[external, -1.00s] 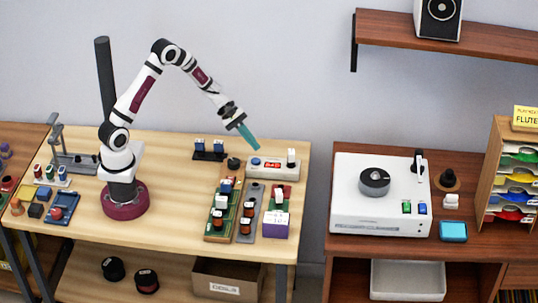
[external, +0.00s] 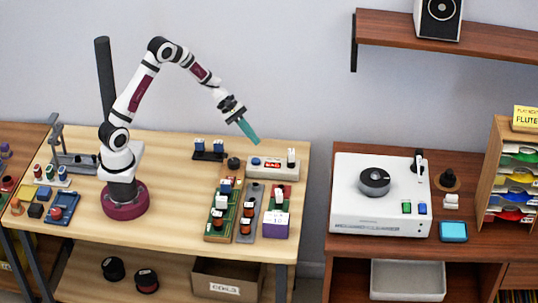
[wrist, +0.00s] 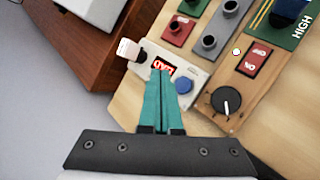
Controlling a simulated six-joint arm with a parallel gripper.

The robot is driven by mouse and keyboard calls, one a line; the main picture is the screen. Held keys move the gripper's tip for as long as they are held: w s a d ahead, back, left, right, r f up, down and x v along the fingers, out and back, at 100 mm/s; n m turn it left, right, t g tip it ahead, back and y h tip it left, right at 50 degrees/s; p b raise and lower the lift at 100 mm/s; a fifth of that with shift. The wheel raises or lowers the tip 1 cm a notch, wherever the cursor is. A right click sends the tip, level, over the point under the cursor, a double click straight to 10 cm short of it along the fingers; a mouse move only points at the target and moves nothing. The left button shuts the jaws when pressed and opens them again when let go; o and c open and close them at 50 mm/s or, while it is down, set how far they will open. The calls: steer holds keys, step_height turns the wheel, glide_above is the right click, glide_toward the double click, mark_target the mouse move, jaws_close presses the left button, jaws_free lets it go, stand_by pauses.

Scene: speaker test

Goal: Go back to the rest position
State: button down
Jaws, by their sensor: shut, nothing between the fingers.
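My gripper (external: 255,141) is in the air above the back right part of the wooden workbench (external: 175,160), with its teal fingers pointing down and to the right. In the wrist view the two fingers (wrist: 161,75) lie side by side, closed together with nothing between them. Beyond them is a light grey test box (external: 285,173) with a red lit display (wrist: 163,66), a blue button (wrist: 183,85) and a white-tipped lever (wrist: 128,48). The fingers are apart from the box in the external view.
Green and grey boards with parts (external: 219,215) stand below my gripper. A wooden panel with a black knob (wrist: 226,101) and red switch (wrist: 256,59) is beside the box. A white turntable-like unit (external: 345,200) stands on the right table. Air around the arm is free.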

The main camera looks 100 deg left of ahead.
steer(key=s+d+r+m+g+h, duration=0.1)
steer(key=s+d+r+m+g, duration=0.25)
steer(key=d+m, duration=0.5)
steer(key=s+d+r+m+g+h, duration=0.15)
steer(key=s+d+r+m, duration=0.35)
steer(key=d, duration=0.6)
steer(key=s+r+m+g+y, duration=0.2)
steer(key=s+m+y, duration=0.6)
steer(key=s+m, duration=0.6)
steer(key=s+g, duration=0.1)
steer(key=s, duration=0.4)
steer(key=shift+d+g, duration=0.2)
steer(key=shift+g, duration=0.1)
